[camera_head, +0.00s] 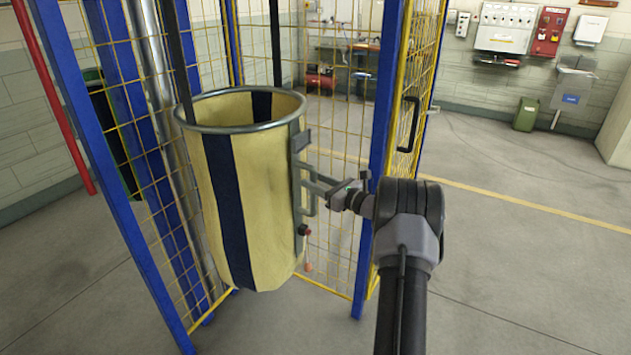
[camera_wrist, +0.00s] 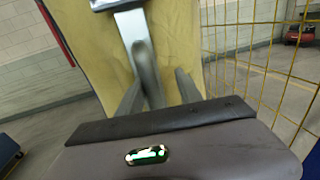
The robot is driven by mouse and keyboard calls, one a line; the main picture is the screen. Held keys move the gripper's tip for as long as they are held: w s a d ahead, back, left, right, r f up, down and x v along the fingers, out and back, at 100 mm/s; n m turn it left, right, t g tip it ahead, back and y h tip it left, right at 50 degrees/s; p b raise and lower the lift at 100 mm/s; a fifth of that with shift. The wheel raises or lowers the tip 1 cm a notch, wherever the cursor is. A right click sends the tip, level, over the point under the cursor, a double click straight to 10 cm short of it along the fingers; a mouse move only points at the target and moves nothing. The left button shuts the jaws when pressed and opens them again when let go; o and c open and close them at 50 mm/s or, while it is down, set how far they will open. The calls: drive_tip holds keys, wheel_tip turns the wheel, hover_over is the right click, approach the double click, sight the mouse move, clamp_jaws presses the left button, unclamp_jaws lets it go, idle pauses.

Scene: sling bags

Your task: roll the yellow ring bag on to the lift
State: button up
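The yellow ring bag (camera_head: 230,185), with dark blue stripes and a grey metal ring at its open top, hangs upright from two black straps. A grey bracket with a handle (camera_head: 303,185) runs down its right side. The bag is at the front of a cage of blue posts (camera_head: 382,100) and yellow mesh, likely the lift; I cannot tell how far inside it is. My gripper (camera_head: 322,190) is at the handle. In the wrist view my fingers (camera_wrist: 160,92) are apart, with a metal bar (camera_wrist: 138,55) between them and the yellow cloth (camera_wrist: 85,60) behind.
A black pull handle (camera_head: 408,124) is on the cage's right side. A red pole (camera_head: 50,90) stands at the far left. A green bin (camera_head: 526,114) and wall panels (camera_head: 506,27) are at the back right. The floor (camera_head: 520,250) right of the cage is clear.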

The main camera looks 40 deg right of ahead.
drive_tip(key=s+d+p, duration=0.2)
drive_tip(key=s+p, duration=0.1)
drive_tip(key=s, duration=1.4)
